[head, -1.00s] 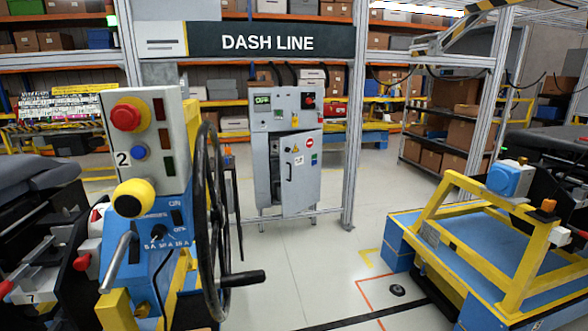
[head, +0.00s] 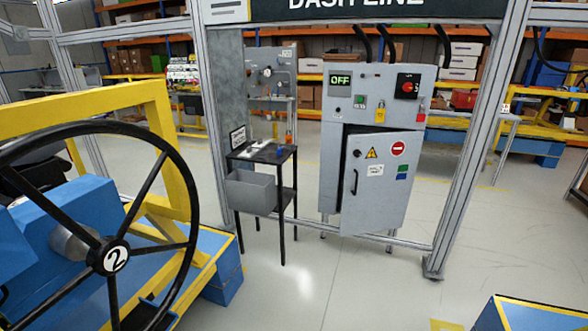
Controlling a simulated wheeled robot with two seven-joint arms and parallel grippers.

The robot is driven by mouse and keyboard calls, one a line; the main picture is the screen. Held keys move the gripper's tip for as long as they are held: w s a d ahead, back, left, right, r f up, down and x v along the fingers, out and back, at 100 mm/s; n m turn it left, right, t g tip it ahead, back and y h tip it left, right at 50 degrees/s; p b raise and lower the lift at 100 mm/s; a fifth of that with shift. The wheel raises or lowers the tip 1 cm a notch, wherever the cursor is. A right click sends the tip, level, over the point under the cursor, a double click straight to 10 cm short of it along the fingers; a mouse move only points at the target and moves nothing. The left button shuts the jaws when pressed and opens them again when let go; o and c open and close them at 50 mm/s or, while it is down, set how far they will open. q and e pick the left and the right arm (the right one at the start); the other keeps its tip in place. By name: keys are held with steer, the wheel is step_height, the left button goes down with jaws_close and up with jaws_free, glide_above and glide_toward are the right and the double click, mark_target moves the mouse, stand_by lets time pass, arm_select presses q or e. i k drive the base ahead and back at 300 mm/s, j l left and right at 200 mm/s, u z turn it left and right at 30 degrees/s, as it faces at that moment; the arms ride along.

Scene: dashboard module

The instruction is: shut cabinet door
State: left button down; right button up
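The grey cabinet (head: 343,120) stands ahead, right of the middle of the head view, under the DASH LINE sign. Its door (head: 378,185) hangs ajar, hinged on the right, with a dark gap along its top and left side. The door has a dark vertical handle (head: 355,181) near its left edge, plus a yellow warning triangle and a red no-entry sticker. The upper panel has an OFF display and a red switch. Neither of my grippers shows in this view.
A black side table (head: 262,158) with a grey bin (head: 250,192) stands left of the cabinet. A large black steering wheel (head: 110,255) on a blue and yellow stand fills the left front. A metal frame post (head: 470,150) stands right of the cabinet. The floor before the cabinet is clear.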

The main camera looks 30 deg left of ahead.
mark_target(379, 184)
steer(key=i+j+u, duration=0.15)
steer(key=i+u, duration=0.15)
steer(key=i, duration=0.7)
steer(key=i+z, duration=0.1)
steer(key=z, duration=0.85)
steer(key=i+j+z, duration=0.1)
steer(key=z, duration=0.4)
steer(key=j+z, duration=0.15)
steer(key=z, duration=0.3)
steer(key=j+z, duration=0.1)
steer(key=z, duration=0.9)
steer(key=j+z, duration=0.15)
steer(key=z, duration=0.3)
steer(key=j+z, duration=0.1)
steer(key=z, duration=0.9)
steer(key=k+j+z, duration=0.1)
steer(key=z, duration=0.85)
steer(key=k+z, duration=0.1)
steer(key=z, duration=0.4)
